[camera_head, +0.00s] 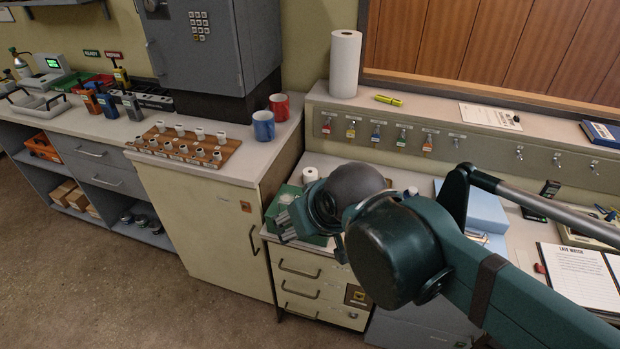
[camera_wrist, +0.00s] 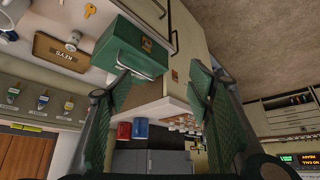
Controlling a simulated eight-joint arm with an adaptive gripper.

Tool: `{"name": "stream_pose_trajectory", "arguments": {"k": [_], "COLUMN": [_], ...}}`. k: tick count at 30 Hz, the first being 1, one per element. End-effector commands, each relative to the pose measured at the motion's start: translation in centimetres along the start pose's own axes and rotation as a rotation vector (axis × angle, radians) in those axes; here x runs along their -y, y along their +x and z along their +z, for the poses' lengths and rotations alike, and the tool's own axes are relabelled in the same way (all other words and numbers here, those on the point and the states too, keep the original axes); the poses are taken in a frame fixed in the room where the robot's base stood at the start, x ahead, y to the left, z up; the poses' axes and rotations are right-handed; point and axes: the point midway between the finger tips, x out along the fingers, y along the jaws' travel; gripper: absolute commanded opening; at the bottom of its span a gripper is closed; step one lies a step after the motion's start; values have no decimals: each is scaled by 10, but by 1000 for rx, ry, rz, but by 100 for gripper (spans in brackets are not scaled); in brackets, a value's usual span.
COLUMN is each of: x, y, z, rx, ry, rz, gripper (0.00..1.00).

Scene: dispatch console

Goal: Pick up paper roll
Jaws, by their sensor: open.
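A tall white paper roll (camera_head: 345,64) stands upright on the raised ledge against the back wall in the head view. A smaller white roll-like item (camera_head: 309,175) sits lower, on the desk beside the green box (camera_head: 285,203); a small white cylinder (camera_wrist: 73,41) shows in the wrist view, but I cannot tell if it is the same thing. My gripper (camera_head: 285,222) is over the drawer unit by the green box, below and left of the tall roll. In the wrist view my gripper (camera_wrist: 160,105) has its fingers wide apart with nothing between them. The tall roll is not evident there.
A red mug (camera_head: 279,106) and a blue mug (camera_head: 263,125) stand on the cabinet top, near a wooden rack (camera_head: 185,148) of small white pieces. A yellow-green marker (camera_head: 388,100) lies right of the tall roll. Key hooks line the ledge front.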

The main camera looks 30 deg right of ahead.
Motion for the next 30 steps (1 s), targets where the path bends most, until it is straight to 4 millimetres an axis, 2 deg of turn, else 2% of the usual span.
{"name": "stream_pose_trajectory", "arguments": {"k": [8, 20, 30], "x": [-4, -19, -34], "y": [0, 10, 28], "z": [-16, -64, -102], "rx": [21, 92, 152], "ry": [54, 234, 396], "rz": [6, 32, 63], "gripper": [51, 51, 51]}}
